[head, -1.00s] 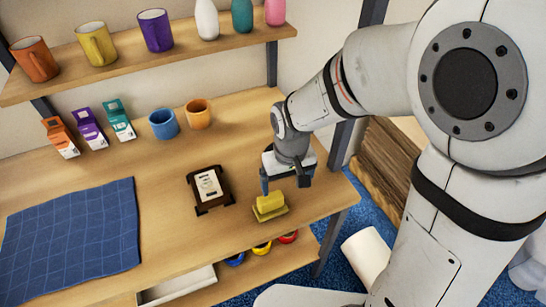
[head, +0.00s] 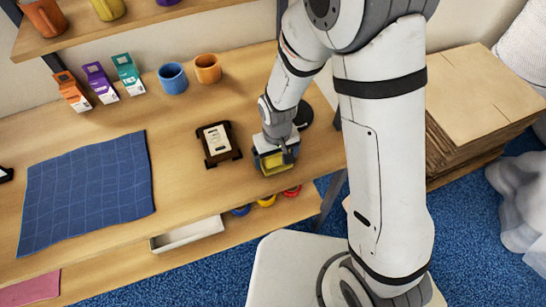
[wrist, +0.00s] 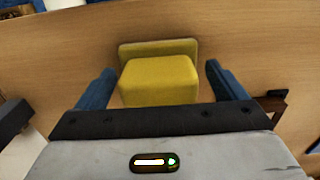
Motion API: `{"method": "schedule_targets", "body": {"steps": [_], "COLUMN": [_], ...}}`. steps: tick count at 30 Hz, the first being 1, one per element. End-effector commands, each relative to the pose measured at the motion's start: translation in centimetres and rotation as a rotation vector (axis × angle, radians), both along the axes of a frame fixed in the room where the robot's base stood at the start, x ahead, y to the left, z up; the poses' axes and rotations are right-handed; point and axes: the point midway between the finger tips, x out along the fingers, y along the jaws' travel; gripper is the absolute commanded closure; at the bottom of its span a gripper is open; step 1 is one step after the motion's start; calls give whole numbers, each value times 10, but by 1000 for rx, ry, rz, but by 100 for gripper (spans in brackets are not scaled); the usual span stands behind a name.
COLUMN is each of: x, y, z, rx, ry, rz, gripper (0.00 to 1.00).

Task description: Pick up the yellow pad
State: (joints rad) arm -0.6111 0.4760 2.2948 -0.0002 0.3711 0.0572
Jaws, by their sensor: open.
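The yellow pad (head: 277,164) lies on the wooden table near its right front edge. In the wrist view the yellow pad (wrist: 160,80) shows as a raised block on a flat base, centred between my fingers. My gripper (head: 275,157) is just above it in the head view and partly hides it. In the wrist view my gripper (wrist: 158,88) is open, with one blue finger on each side of the pad and a visible gap on both sides.
A dark framed stand (head: 218,144) is left of my gripper. A blue cloth (head: 88,188) covers the table's left part. Orange (head: 207,68) and blue (head: 172,78) mugs and several cartons (head: 101,83) stand at the back. A round black object (head: 303,115) lies behind my gripper.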

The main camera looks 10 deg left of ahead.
Motion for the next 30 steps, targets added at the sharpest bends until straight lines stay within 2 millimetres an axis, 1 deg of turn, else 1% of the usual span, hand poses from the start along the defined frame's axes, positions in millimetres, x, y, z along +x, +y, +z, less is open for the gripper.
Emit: {"method": "schedule_targets", "body": {"steps": [3,9,27,28,30], "x": [0,0,0,0,0], "y": [0,0,-1,-1,-1], "z": [-4,-4,-3,-3,-3], "rx": [0,0,0,0,0], "ry": [0,0,0,0,0], "rz": [-1,-1,-3,-3,-3], "gripper": [9,10,59,61,61]}}
